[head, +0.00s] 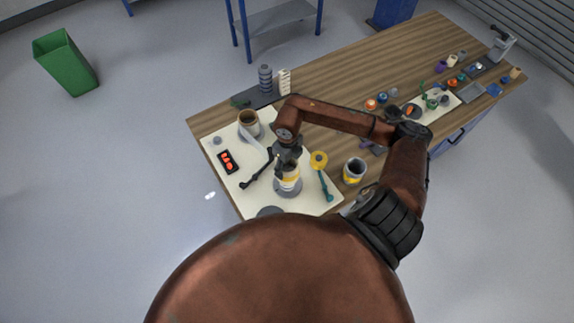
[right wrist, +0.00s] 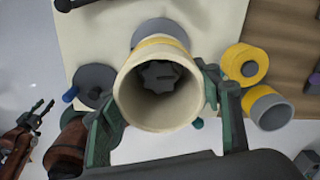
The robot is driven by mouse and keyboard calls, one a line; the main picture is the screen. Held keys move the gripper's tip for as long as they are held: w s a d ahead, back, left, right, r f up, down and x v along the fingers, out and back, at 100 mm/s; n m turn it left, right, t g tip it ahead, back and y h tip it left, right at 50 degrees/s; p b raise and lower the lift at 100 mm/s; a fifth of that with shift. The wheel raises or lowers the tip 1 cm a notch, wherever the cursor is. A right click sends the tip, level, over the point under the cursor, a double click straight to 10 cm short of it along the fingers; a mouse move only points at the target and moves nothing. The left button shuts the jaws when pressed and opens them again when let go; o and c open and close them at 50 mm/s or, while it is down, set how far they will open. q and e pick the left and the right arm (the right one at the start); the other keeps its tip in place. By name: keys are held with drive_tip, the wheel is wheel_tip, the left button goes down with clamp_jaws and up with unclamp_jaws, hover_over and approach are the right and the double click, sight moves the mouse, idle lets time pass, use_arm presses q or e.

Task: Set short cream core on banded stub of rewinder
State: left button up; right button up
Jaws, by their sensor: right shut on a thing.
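My right gripper (head: 288,158) is shut on the short cream core (head: 291,171), holding it upright over the rewinder's round grey base (head: 288,191). In the right wrist view the green fingers of this gripper (right wrist: 160,100) clasp the cream core (right wrist: 133,92) from both sides. I look down its open bore and see a grey stub end (right wrist: 160,74) inside. A yellow band (right wrist: 160,41) shows beyond the core's rim, near the grey base (right wrist: 160,27). How far the core sits down on the stub I cannot tell. My left gripper (right wrist: 42,112) appears open and empty at the left.
A brown core (head: 248,120) and a black panel with red display (head: 228,161) are to the left. Small parts crowd the table's far right.

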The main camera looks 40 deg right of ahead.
drive_tip(key=shift+f+b, duration=3)
drive_tip(key=shift+f, duration=0.75)
drive_tip(key=o, duration=1.4)
wheel_tip(320, 180, up, 12)
drive_tip(key=shift+r, duration=0.1)
drive_tip(key=shift+s+a, duration=0.1)
